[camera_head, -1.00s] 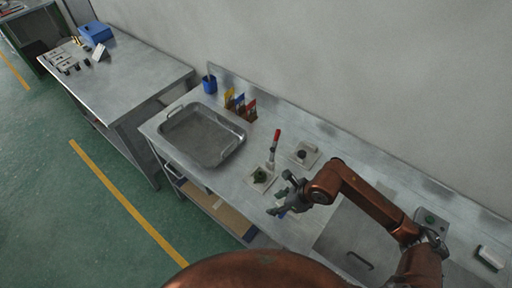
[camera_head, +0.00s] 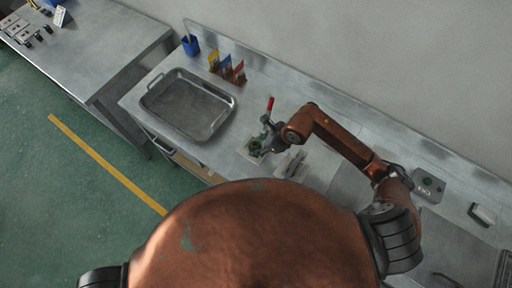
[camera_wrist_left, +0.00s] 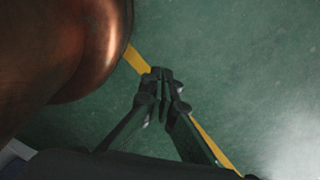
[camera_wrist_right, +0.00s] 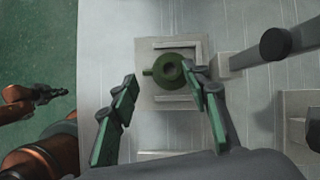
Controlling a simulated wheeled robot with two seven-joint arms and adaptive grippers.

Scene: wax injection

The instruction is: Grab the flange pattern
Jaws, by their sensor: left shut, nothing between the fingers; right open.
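The flange pattern is a green round piece with a raised ring and a small side stub (camera_wrist_right: 174,68). It sits in a pale square fixture (camera_wrist_right: 158,100) on the metal bench. In the head view the green piece (camera_head: 254,148) is small and partly covered by my right gripper (camera_head: 266,146). In the right wrist view my right gripper (camera_wrist_right: 162,76) is open, with one finger left of the flange pattern and the other close to its right side. Contact cannot be told. My left gripper (camera_wrist_left: 161,73) is shut and empty above the green floor, away from the bench.
A red-handled lever (camera_head: 269,104) stands close behind the flange pattern. Pale blocks (camera_head: 291,163) lie to its right. A metal tray (camera_head: 151,101) is at the left, with colored cards (camera_head: 226,66) and a blue cup (camera_head: 190,45) behind. A control box (camera_head: 428,185) is at the right.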

